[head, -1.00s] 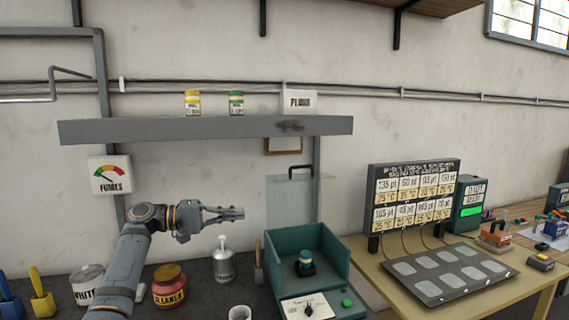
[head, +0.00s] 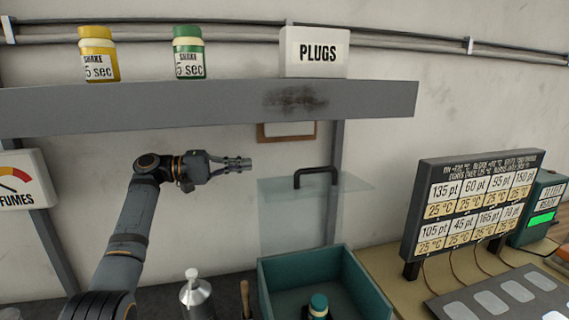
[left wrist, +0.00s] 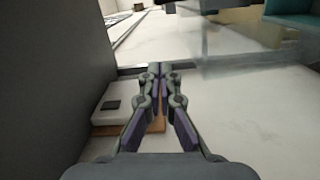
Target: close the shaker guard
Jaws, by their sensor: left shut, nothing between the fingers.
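The shaker guard (head: 300,218) is a clear panel with a black handle (head: 318,173) on its top edge. It stands raised at the back of the teal shaker box (head: 270,278). A dark jar with a teal cap (head: 318,304) is inside the open box. My left gripper (head: 250,163) is shut and empty, to the left of the handle and slightly above it, apart from it. In the left wrist view my shut fingers (left wrist: 160,70) show in the middle, with what looks like the clear panel (left wrist: 235,50) at upper right. My right gripper is not in view.
A grey shelf (head: 180,108) runs above my left arm, carrying yellow (head: 98,55) and green (head: 188,52) jars and a PLUGS box (head: 315,50). A metal bottle (head: 196,296) stands left of the shaker. A display board (head: 470,205) is at right.

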